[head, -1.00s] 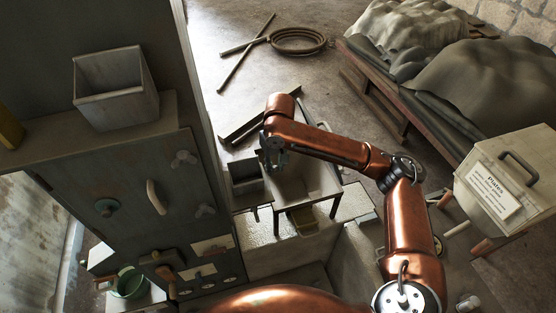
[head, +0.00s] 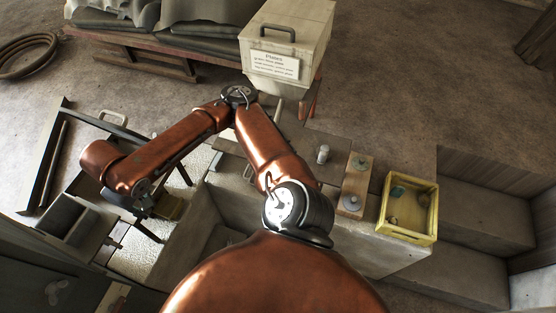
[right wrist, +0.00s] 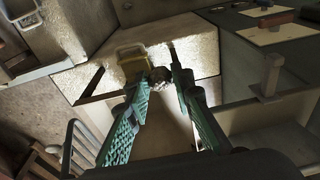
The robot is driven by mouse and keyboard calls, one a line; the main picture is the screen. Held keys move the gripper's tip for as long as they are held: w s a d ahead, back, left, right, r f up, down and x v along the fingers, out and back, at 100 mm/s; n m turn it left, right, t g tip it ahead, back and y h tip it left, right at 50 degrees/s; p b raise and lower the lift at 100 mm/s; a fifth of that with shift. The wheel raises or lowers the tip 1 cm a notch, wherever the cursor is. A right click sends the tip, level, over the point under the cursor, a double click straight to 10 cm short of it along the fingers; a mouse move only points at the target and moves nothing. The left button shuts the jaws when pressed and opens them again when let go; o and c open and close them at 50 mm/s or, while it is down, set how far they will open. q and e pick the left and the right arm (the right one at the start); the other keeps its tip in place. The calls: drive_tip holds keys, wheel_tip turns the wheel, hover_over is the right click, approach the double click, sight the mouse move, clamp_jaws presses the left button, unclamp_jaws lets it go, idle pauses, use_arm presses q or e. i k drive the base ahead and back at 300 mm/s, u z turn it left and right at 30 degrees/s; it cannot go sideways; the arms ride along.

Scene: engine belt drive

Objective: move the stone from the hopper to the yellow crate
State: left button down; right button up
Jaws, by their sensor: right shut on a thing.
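My right gripper (head: 143,207) is at the left of the head view. Its green fingers (right wrist: 160,78) fill the middle of the right wrist view, shut on a small grey-brown stone (right wrist: 158,82) at the tips. The yellow crate (head: 407,236) stands open at the right of the head view, far from the gripper. An open grey box (head: 64,219), left of the gripper, may be the hopper, but I cannot tell for sure. My left gripper is out of view.
A white lidded box labelled Plates (head: 285,40) stands at the top centre. A wooden block with metal knobs (head: 355,185) sits just left of the crate. My right arm crosses above the grey bench.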

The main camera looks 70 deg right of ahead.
sight(415, 214)
drive_tip(key=u, duration=0.05)
drive_tip(key=k, duration=2.1)
drive_tip(key=z, duration=1.3)
drive_tip(key=i, duration=0.5)
drive_tip(key=z, duration=0.05)
